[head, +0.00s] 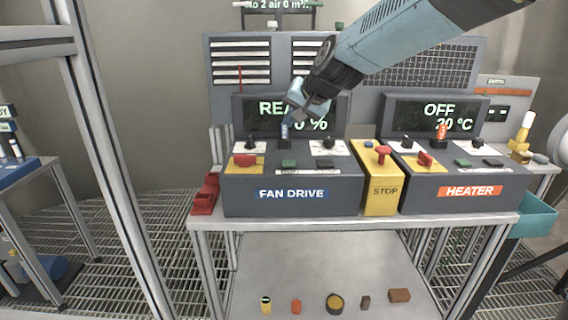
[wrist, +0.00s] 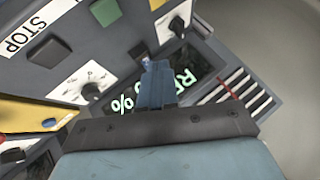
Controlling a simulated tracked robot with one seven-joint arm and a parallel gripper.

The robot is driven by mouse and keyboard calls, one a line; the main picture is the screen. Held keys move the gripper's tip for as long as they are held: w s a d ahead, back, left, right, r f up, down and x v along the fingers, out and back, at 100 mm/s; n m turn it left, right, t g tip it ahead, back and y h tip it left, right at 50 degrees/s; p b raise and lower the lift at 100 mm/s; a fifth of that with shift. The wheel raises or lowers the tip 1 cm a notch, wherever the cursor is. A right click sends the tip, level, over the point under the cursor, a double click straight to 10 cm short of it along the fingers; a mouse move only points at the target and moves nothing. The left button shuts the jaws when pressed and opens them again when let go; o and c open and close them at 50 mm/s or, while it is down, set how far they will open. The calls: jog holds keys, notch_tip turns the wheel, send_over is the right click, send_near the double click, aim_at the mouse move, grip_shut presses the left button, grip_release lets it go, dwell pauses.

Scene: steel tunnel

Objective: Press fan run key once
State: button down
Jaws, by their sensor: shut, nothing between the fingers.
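The fan drive console (head: 290,195) stands on the bench, with its name plate on the front. A green key (head: 289,163) and a black key (head: 325,163) sit on its sloped top. In the wrist view the green key (wrist: 105,12) is at the top edge, and the black key (wrist: 50,52) lies beside a STOP label. My gripper (head: 306,108) is shut and empty, in front of the fan display (head: 265,115), above and behind the keys, not over the green key. In the wrist view my gripper (wrist: 152,68) points between two dials. The display reads partly "RE" and "%"; the gripper covers the rest.
A red switch (head: 245,160) and dials (head: 325,147) flank the fan keys. Right are a yellow STOP box (head: 382,190) with a red-topped control and the heater console (head: 465,195), reading OFF.

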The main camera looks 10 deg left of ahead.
aim_at(292, 163)
jog(key=shift+f, duration=0.1)
jog(key=shift+f, duration=4.35)
jog(key=shift+w+f, duration=0.1)
jog(key=shift+f, duration=0.7)
jog(key=shift+r, duration=0.9)
jog(key=shift+r, duration=2.5)
